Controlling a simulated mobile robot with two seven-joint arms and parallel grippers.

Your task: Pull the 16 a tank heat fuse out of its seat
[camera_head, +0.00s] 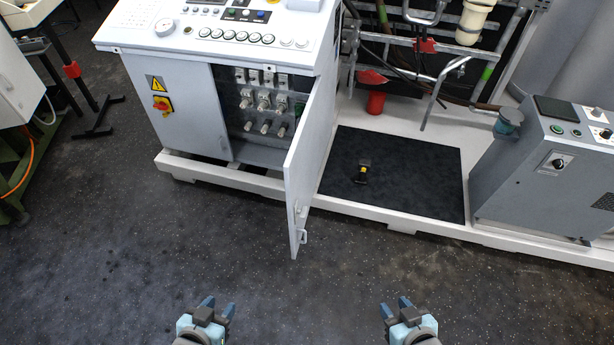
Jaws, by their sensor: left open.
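Several pale fuses (264,102) sit in rows inside the open grey control cabinet (185,100). The labels are too small to read, so I cannot tell which one is the 16 A tank heat fuse. The cabinet door (308,165) stands swung open toward me, to the right of the fuses. My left gripper (219,306) is open and empty over the dark floor, well in front of the cabinet. My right gripper (394,306) is open and empty, further right, also apart from everything.
A small black and yellow item (363,172) lies on a black mat (410,185) right of the door. A white raised frame (445,229) edges the platform. A grey control box (550,165) stands at the right. The speckled floor (120,250) in front is clear.

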